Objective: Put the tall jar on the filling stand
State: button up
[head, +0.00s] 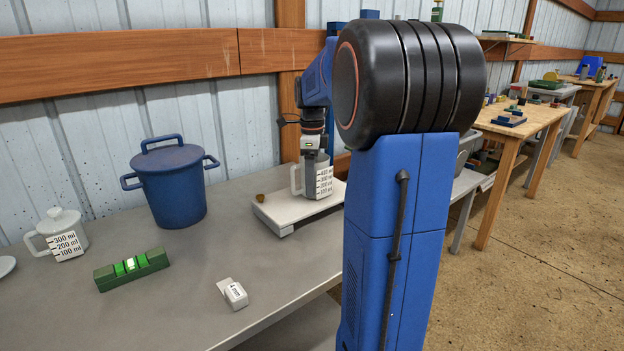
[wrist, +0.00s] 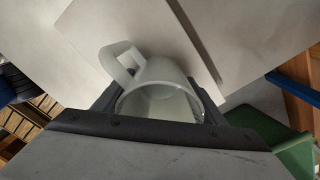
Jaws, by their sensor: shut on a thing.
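The tall jar (head: 318,180) is a grey-white measuring jar with a handle and ml marks up to about 400. My gripper (head: 314,154) points down and is shut on its upper part. The jar is upright over the low white stand (head: 285,214), at or just above its top; I cannot tell if it touches. In the wrist view the jar (wrist: 162,75) sits between the two dark fingers (wrist: 162,103), its handle to the upper left, with the pale stand top (wrist: 215,25) behind it. My arm hides the stand's right end.
A small brown lump (head: 260,197) lies on the stand's left end. On the grey bench (head: 190,275) are a blue lidded pot (head: 172,188), a shorter lidded jar (head: 62,235), a green block (head: 132,268) and a small white box (head: 234,293). The wall rises close behind.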

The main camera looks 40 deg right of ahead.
jog(key=o, duration=1)
jog(key=shift+o, duration=0.2)
notch_tip(320, 180, up, 12)
jog(key=shift+r, duration=0.1)
